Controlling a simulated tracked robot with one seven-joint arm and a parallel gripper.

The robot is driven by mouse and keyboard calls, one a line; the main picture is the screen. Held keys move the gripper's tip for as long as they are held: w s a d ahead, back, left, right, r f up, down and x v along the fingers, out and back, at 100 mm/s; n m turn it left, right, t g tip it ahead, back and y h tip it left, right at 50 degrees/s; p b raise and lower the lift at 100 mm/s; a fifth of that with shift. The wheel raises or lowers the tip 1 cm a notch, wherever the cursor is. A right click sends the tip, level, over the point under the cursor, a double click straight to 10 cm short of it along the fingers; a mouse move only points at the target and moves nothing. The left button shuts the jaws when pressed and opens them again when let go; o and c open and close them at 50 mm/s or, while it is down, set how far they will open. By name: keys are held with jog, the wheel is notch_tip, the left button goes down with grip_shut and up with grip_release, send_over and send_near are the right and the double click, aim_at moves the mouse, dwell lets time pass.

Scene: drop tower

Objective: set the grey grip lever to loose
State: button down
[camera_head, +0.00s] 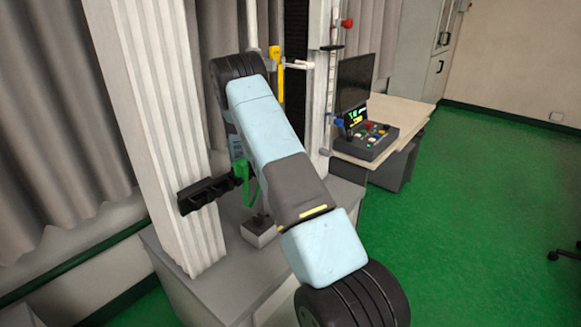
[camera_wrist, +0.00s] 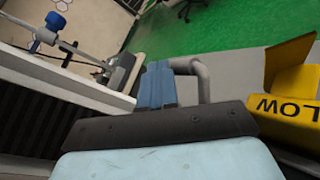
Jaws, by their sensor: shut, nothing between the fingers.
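The grey grip lever (camera_wrist: 203,78) shows in the wrist view as a bent light grey bar just right of my fingers. It appears in the head view as a short pale bar (camera_head: 298,64) on the tower, beside the yellow part. My gripper (camera_wrist: 158,84) has its blue fingers shut together and empty, close beside the lever's bend. I cannot tell whether they touch it. The lever's far end is partly hidden behind the fingers and its lower end behind the dark palm. My arm hides the gripper in the head view.
A yellow part (camera_wrist: 285,82) lettered "LOW" stands right of the lever; it is also in the head view (camera_head: 276,60). A blue knob (camera_head: 340,122) and red knob (camera_head: 347,23) sit on the tower's right side. A control box (camera_head: 366,142) stands on the desk.

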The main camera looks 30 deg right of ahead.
jog(key=shift+s+d+f, duration=0.1)
jog(key=shift+s+d, duration=0.1)
jog(key=shift+s, duration=0.45)
jog(key=shift+s+d+f, duration=0.1)
jog(key=shift+s+d, duration=0.05)
jog(key=shift+s, duration=0.5)
jog(key=shift+s+d+f, duration=0.1)
jog(key=shift+s+d, duration=0.1)
jog(key=shift+s, duration=0.45)
dwell(2.1)
